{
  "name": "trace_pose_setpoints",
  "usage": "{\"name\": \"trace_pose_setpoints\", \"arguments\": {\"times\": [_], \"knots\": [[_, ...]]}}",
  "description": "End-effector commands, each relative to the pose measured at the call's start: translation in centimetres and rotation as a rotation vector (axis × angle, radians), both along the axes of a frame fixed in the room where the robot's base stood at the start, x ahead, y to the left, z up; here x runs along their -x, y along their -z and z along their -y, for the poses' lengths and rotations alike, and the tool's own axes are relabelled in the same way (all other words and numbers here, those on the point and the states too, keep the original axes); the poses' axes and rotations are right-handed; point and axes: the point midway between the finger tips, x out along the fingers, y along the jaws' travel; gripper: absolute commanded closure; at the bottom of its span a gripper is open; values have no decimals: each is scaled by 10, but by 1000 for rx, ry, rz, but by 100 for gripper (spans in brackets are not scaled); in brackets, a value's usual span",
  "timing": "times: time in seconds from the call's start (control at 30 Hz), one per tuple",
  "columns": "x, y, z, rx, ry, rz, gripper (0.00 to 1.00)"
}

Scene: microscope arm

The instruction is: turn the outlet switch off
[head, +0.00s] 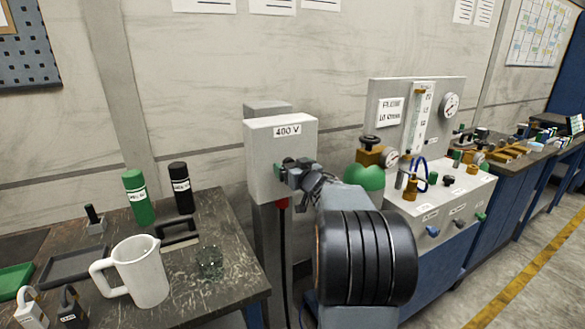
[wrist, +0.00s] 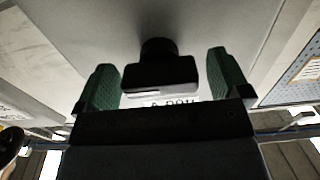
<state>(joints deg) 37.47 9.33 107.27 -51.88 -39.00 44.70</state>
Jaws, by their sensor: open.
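The outlet box (head: 262,150) is a pale grey box labelled 400 V on a grey post, in the middle of the head view. My gripper (head: 288,172) is at its front face, below the label, and largely hides the switch there. In the wrist view, the black switch knob (wrist: 160,73) stands out from the pale box face (wrist: 205,30). The green fingertips of my gripper (wrist: 164,82) are on either side of the knob, open, with a gap showing on both sides. The knob's exact turn position is hard to tell.
A dark bench at left holds a white jug (head: 140,272), a green bottle (head: 138,198) and a black bottle (head: 181,188). A gas panel (head: 440,205) with a green cylinder (head: 366,178) stands close to the right of my arm. A red plug with a black cable hangs under the box.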

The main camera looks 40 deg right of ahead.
Motion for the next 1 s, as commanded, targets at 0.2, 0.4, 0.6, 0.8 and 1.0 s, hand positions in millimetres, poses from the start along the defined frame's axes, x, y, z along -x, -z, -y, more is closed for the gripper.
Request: {"name": "trace_pose_setpoints", "arguments": {"times": [0.2,0.4,0.6,0.8,1.0], "knots": [[-1,0,0,0,0,1,5],[-1,0,0,0,0,1,19],[0,0,0,0,0,1,38],[0,0,0,0,0,1,55],[-1,0,0,22,0,-2,54]]}}
